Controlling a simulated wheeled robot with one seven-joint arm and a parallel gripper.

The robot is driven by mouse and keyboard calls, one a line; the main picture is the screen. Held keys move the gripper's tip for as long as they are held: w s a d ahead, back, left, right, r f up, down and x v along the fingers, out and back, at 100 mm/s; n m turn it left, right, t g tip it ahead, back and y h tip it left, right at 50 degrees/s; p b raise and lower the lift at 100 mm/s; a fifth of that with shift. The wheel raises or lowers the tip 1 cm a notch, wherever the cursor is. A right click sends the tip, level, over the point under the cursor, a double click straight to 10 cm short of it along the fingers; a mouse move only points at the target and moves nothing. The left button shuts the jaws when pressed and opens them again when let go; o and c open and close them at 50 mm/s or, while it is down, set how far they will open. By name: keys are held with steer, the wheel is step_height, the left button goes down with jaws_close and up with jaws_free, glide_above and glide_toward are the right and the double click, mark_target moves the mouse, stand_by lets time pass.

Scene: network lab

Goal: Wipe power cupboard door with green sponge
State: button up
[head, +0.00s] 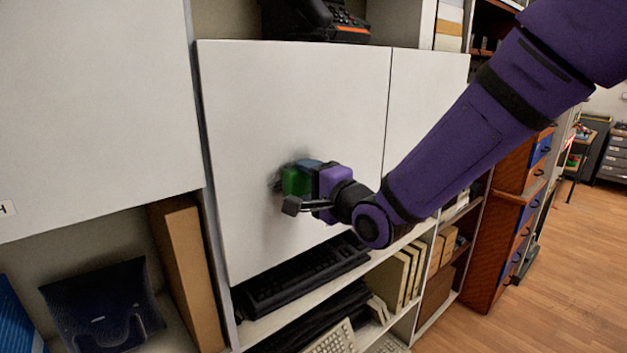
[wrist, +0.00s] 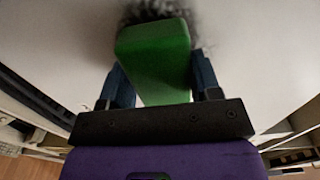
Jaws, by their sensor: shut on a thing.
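The green sponge (head: 296,182) is between the fingers of my gripper (head: 303,180), which is shut on it. In the wrist view the sponge (wrist: 156,62) sticks out past the fingertips (wrist: 158,85), and its far end is at the white door, seemingly touching it. The white cupboard door (head: 290,110) is closed and upright in the head view. A dark smudge (head: 277,180) shows on the door just left of the sponge; it also shows at the top of the wrist view (wrist: 160,10). Part of the smudge is hidden behind the sponge and gripper.
A second white door (head: 427,100) adjoins on the right. A black telephone (head: 318,18) stands on the shelf above. Black keyboards (head: 300,275) and several binders (head: 405,272) fill the shelves below. Wooden drawers (head: 515,220) stand right; the floor (head: 570,260) there is open.

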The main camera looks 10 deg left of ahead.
mark_target(265, 172)
steer(key=shift+s+a, duration=1.25)
steer(key=shift+s, duration=0.2)
steer(key=shift+s+a, duration=1.2)
steer(key=shift+s, duration=0.25)
steer(key=shift+w+r, duration=0.1)
steer(key=shift+r, duration=1.35)
steer(key=shift+w+d, duration=1.85)
steer(key=shift+w, duration=0.3)
steer(key=shift+w+d, duration=1.85)
steer(key=shift+w, duration=0.3)
steer(key=shift+s+a, duration=1.55)
steer(key=shift+s, duration=0.2)
steer(key=shift+s+a+f, duration=0.1)
steer(key=shift+s+a, duration=0.95)
steer(key=shift+s, duration=0.3)
steer(key=shift+s+a, duration=1.05)
steer(key=shift+s, duration=0.25)
steer(key=v, duration=0.6)
